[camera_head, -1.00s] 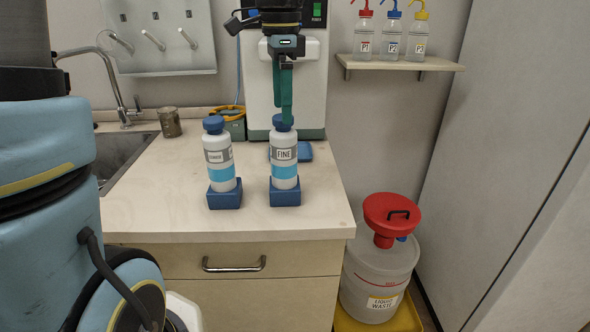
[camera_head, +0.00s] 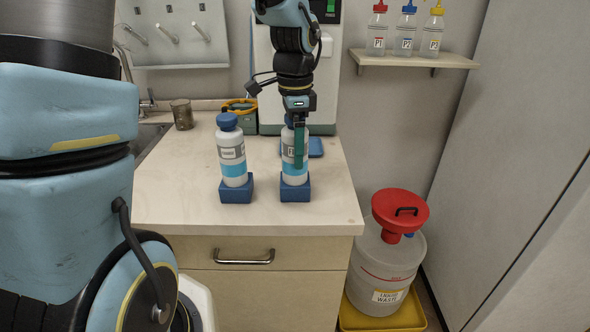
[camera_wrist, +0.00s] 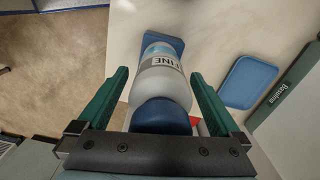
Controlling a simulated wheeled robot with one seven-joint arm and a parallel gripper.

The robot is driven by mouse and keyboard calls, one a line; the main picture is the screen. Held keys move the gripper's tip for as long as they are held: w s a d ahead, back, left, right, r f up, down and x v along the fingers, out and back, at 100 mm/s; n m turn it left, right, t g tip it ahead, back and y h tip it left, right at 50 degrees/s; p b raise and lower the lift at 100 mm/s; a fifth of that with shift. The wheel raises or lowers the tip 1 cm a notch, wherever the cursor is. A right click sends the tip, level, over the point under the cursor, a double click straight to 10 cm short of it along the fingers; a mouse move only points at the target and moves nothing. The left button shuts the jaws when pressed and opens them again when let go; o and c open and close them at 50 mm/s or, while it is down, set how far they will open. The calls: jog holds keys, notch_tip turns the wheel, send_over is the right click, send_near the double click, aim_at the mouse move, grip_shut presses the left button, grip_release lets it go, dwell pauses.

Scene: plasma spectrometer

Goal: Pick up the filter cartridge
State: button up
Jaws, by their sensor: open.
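A white filter cartridge (camera_head: 288,160) with a blue cap, a grey label and a light-blue band stands upright in a blue square holder (camera_head: 295,189) on the counter. In the wrist view the same cartridge (camera_wrist: 160,84) reads "FINE". My gripper (camera_head: 299,166) is open and points down at it. In the wrist view one green finger of my gripper (camera_wrist: 159,74) is on each side of the cartridge, with gaps showing. The blue cap (camera_wrist: 161,116) is close to the palm. A similar cartridge (camera_head: 232,152), its label too small to read, stands in its own blue holder (camera_head: 236,190) to the left.
A blue tray (camera_head: 315,147) lies behind the cartridge, before a white instrument (camera_head: 265,80). A brown beaker (camera_head: 182,114) stands at the back left by the sink. A waste container (camera_head: 385,270) with a red funnel stands on the floor at the right. The front of the counter (camera_head: 190,212) is clear.

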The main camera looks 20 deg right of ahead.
jog(key=shift+c, duration=0.4)
grip_shut()
dwell(0.4)
